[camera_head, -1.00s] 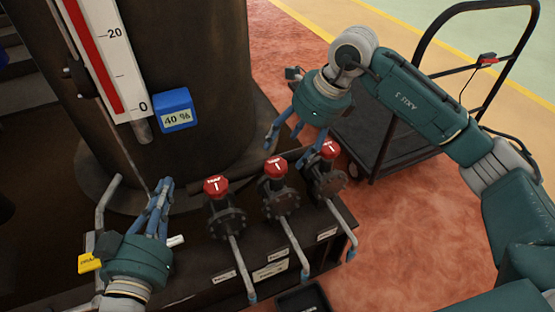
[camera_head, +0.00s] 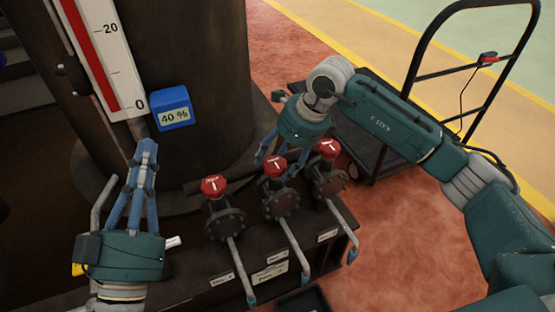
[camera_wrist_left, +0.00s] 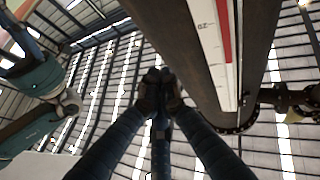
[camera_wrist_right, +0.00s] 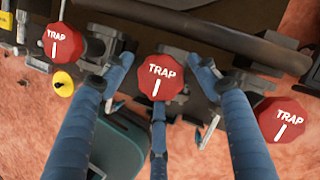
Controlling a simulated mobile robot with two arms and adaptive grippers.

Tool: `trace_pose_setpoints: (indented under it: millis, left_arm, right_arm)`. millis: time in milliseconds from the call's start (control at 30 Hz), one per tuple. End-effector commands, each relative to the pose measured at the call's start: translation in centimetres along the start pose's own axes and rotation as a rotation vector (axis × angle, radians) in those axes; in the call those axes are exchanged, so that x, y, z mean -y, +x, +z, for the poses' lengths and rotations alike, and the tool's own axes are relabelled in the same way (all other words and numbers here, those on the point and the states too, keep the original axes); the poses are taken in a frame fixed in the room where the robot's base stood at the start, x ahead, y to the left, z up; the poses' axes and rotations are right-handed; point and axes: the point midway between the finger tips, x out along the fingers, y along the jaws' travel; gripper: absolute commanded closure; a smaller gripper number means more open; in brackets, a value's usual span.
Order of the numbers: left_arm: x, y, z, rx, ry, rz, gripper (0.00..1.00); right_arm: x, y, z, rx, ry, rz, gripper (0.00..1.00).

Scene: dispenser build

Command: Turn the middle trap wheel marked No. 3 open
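Three red trap wheels sit in a row on dark valves, each with a white line. The middle wheel (camera_head: 275,167) lies between the left wheel (camera_head: 213,186) and the right wheel (camera_head: 328,149). My right gripper (camera_head: 279,159) is open just above the middle wheel. In the right wrist view the middle wheel (camera_wrist_right: 164,80) shows between my spread fingers, its word TRAP readable; I cannot tell whether they touch it. No number 3 is legible. My left gripper (camera_head: 147,148) has its fingertips together and empty, pointing up beside the column, also in the left wrist view (camera_wrist_left: 160,85).
A dark column (camera_head: 195,60) carries a red-and-white gauge (camera_head: 100,60) and a blue 40 % block (camera_head: 172,108). Bent outlet pipes (camera_head: 294,245) and white labels (camera_head: 270,272) are below the valves. A black cart (camera_head: 383,150) stands behind my right arm. Reddish floor is open at right.

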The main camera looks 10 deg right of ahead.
Motion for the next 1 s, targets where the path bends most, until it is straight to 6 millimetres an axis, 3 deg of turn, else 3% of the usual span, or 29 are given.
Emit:
trace_pose_setpoints:
  millis: [33, 167, 567, 1000]
  left_arm:
    - [0.0, 0.0, 0.0, 0.0, 0.0, 0.0, 1.0]
    - [0.0, 0.0, 0.0, 0.001, 0.0, 0.0, 1.0]
    - [0.0, 0.1, 0.4, 0.018, 0.0, 0.0, 1.0]
    - [0.4, -0.1, 2.3, 0.105, 0.005, -0.008, 1.0]
  right_arm:
    - [0.0, 0.0, 0.0, 0.0, 0.0, 0.0, 0.55]
    - [0.0, 0.0, 0.1, 0.002, 0.0, -0.001, 0.79]
    - [0.2, -0.2, 0.3, 0.007, -0.058, 0.019, 0.79]
    - [0.5, -0.3, 0.6, 0.01, -0.379, 0.149, 0.79]
